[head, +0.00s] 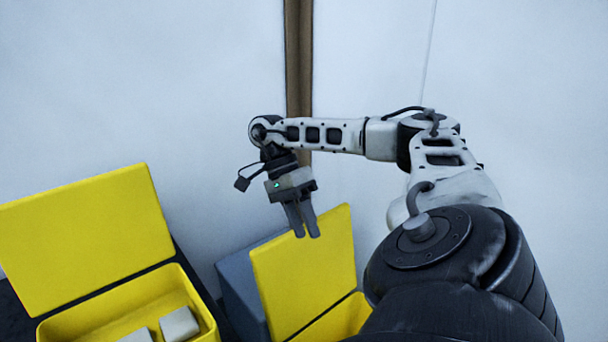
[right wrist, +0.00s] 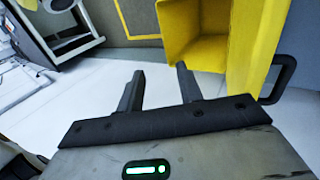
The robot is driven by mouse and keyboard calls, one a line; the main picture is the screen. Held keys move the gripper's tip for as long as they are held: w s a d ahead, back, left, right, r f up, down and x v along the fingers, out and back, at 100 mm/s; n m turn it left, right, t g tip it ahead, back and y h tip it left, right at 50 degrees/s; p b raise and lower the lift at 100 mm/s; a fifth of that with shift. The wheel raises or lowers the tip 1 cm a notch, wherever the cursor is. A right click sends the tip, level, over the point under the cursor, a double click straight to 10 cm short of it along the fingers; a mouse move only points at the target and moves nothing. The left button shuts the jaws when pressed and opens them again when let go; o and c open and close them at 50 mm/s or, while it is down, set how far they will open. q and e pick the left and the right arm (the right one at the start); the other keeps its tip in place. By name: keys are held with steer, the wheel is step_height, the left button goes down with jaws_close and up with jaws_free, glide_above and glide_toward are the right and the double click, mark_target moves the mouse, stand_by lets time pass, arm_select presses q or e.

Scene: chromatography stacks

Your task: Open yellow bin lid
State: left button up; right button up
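The right-hand yellow bin (head: 345,320) stands low in the head view, partly hidden behind my arm. Its yellow lid (head: 305,280) stands raised at its left side, and the bin's opening shows. My right gripper (head: 307,235) points down at the top edge of this lid and overlaps it in the picture; I cannot tell if it touches. Its two fingers are apart with nothing between them. In the right wrist view the open gripper (right wrist: 160,71) is beside a yellow panel (right wrist: 257,45) and a yellow box interior (right wrist: 197,38). My left gripper is not in view.
Another yellow bin (head: 70,327) at the left has its lid (head: 85,240) raised and pale blocks (head: 180,325) inside. A grey box side (head: 240,285) stands between the bins. A pale wall with a brown vertical strip (head: 299,60) is behind. A black handle (right wrist: 284,80) shows in the right wrist view.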

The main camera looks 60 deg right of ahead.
steer(key=shift+s+a+r, duration=0.35)
steer(key=shift+s+a, duration=0.1)
steer(key=shift+a, duration=0.3)
steer(key=shift+c, duration=0.4)
